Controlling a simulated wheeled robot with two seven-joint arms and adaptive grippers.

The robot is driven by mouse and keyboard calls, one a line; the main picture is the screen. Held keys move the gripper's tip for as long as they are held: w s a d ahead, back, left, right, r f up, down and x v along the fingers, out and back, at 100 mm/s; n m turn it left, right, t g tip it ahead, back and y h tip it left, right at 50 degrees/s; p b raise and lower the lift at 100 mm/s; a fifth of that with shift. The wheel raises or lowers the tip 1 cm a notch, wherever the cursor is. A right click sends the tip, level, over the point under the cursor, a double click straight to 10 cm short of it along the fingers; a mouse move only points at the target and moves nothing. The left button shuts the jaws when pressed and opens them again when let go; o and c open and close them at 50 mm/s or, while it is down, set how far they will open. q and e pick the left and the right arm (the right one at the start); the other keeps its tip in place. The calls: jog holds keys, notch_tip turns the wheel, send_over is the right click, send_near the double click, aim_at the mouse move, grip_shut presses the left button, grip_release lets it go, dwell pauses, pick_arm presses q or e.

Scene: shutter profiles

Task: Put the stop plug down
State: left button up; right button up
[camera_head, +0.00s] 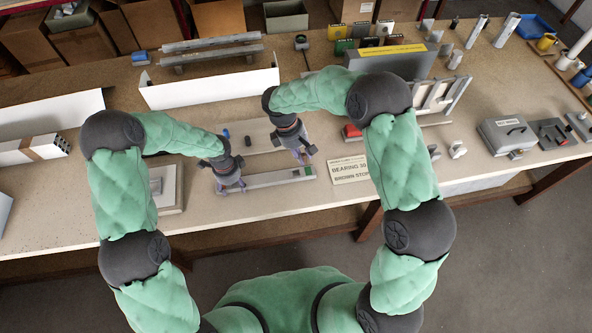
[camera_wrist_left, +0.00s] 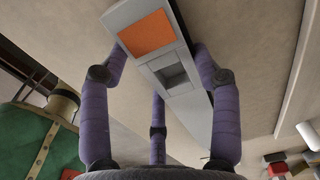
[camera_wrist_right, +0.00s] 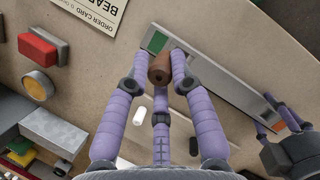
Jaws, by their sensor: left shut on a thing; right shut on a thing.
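The brown stop plug (camera_wrist_right: 160,69) is between the fingers of my right gripper (camera_wrist_right: 160,76), which is shut on it. In the right wrist view it overlaps the profile's green-marked end; I cannot tell whether it touches. The long grey profile (camera_head: 270,181) lies near the table's front edge. A green square (camera_wrist_right: 156,41) marks its right end and an orange square (camera_wrist_left: 150,35) its left end, beside a dark recess (camera_wrist_left: 173,76). My left gripper (camera_wrist_left: 165,68) is shut around the profile near the orange end. In the head view my right gripper (camera_head: 304,157) is above the profile's right part.
A white plug (camera_wrist_right: 139,116) and a dark plug (camera_head: 248,141) stand behind the profile. The order card (camera_head: 350,169), reading "BEARING 30" and "BROWN STOP", lies to its right. A red block (camera_wrist_right: 38,48) and a yellow button (camera_wrist_right: 38,85) are beyond the card.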

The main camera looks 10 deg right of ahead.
jog(key=f+n, duration=0.1)
jog(key=f, duration=0.2)
jog(key=a+f+n, duration=0.1)
jog(key=f, duration=0.2)
jog(key=w+a+f+n+t, duration=0.1)
jog(key=f, duration=0.3)
jog(key=shift+w+f, duration=0.1)
pick_arm(q)
jog(key=shift+s, duration=0.1)
pick_arm(e)
jog(key=shift+f, duration=0.1)
